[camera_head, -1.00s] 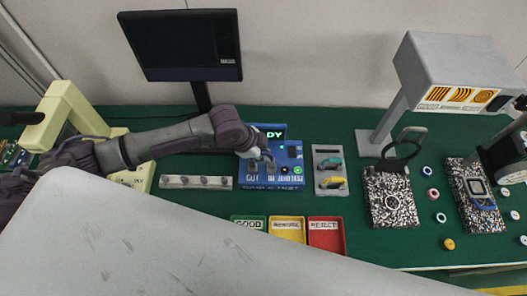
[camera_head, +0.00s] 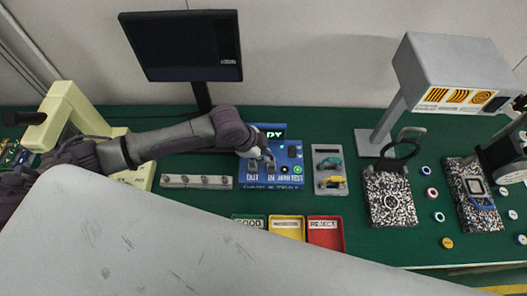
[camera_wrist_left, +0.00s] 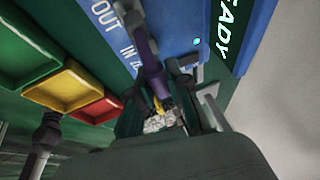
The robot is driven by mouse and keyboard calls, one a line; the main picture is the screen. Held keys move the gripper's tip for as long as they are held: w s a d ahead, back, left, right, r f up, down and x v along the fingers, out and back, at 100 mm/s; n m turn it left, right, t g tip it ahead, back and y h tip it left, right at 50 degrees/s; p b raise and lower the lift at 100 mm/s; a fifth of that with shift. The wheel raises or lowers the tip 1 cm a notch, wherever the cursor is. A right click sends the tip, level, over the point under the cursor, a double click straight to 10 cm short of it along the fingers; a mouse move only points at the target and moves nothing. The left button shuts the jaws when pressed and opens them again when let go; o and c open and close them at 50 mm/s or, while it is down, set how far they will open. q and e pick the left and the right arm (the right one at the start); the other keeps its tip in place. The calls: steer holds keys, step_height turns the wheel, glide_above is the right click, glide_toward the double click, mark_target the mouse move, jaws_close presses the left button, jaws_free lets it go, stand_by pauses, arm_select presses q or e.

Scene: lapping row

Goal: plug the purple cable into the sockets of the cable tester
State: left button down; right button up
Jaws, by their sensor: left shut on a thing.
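The blue cable tester (camera_head: 289,178) stands mid-table with OUT and IN labels and a lit green display (camera_head: 274,133), partly covered by my arm. In the left wrist view the tester (camera_wrist_left: 178,18) fills the top, its display reading "READY" in part. My left gripper (camera_head: 262,160) is over the tester's face, above the OUT and IN area. In the wrist view the left gripper (camera_wrist_left: 165,105) is shut on the purple cable (camera_wrist_left: 149,65), which reaches a grey plug-like end at the tester. Whether that end is seated in a socket I cannot tell. My right gripper is not in view.
A grey tray (camera_head: 328,151) with teal and yellow pieces is right of the tester. A pale bar (camera_head: 196,182) lies left. Green, yellow and red (camera_head: 325,228) bins are in front. A monitor (camera_head: 185,45) stands behind; a grey inspection stand (camera_head: 450,70) is at right.

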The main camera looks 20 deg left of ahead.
arm_select(q)
steer(key=shift+f+b, duration=0.6)
steer(key=shift+f, duration=0.5)
steer(key=c, duration=1)
jaws_free()
steer(key=shift+c, duration=0.2)
steer(key=shift+r, duration=0.1)
steer(key=v, duration=1.2)
